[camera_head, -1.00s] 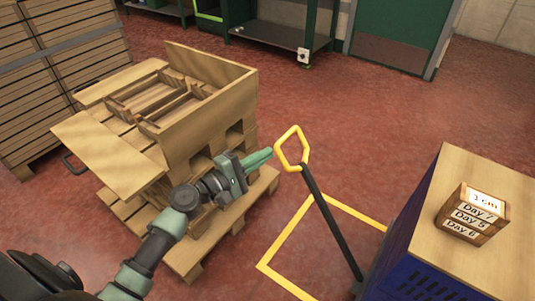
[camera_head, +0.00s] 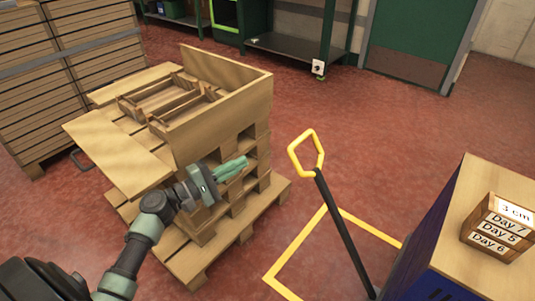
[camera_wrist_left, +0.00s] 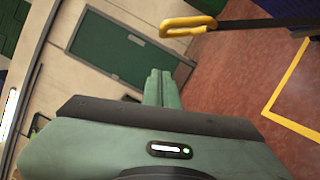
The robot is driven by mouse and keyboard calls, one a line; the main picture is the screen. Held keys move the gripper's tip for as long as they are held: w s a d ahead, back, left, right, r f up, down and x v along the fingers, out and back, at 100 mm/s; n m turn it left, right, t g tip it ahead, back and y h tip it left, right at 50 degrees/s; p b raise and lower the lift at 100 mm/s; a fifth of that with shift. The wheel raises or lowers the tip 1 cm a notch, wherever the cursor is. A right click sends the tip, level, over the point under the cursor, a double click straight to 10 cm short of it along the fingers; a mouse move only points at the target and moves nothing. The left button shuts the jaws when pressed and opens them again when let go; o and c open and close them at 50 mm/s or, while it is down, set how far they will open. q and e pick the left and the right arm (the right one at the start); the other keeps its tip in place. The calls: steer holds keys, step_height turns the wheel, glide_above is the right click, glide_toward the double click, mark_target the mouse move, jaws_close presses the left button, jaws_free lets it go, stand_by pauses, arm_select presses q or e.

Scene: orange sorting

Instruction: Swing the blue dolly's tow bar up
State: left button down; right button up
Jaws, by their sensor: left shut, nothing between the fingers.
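The tow bar (camera_head: 345,232) is a dark pole with a yellow loop handle (camera_head: 293,158) at its top. It leans up and left from the blue dolly (camera_head: 420,250) at the lower right. My left gripper (camera_head: 234,168) is shut and empty, left of the handle and apart from it. In the left wrist view the shut fingers (camera_wrist_left: 161,88) point toward a green door, and the yellow handle (camera_wrist_left: 188,27) shows at upper right, clear of them. My right gripper is not in view.
A wooden box with dividers (camera_head: 220,100) stands on stacked pallets (camera_head: 215,255) beside my left arm. A small crate with day labels (camera_head: 500,228) sits on the dolly's wooden top (camera_head: 475,195).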

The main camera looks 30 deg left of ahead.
arm_select(q)
steer(key=w+d+r, duration=0.2)
steer(key=w+d, duration=0.5)
steer(key=d, duration=0.1)
steer(key=shift+w+d+p, duration=0.15)
steer(key=shift+w+p, duration=0.15)
steer(key=shift+p, duration=0.15)
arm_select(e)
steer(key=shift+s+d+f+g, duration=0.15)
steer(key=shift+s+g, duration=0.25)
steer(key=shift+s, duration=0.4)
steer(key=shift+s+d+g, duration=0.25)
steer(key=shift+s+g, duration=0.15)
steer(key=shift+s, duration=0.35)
arm_select(q)
steer(key=shift+r, duration=0.2)
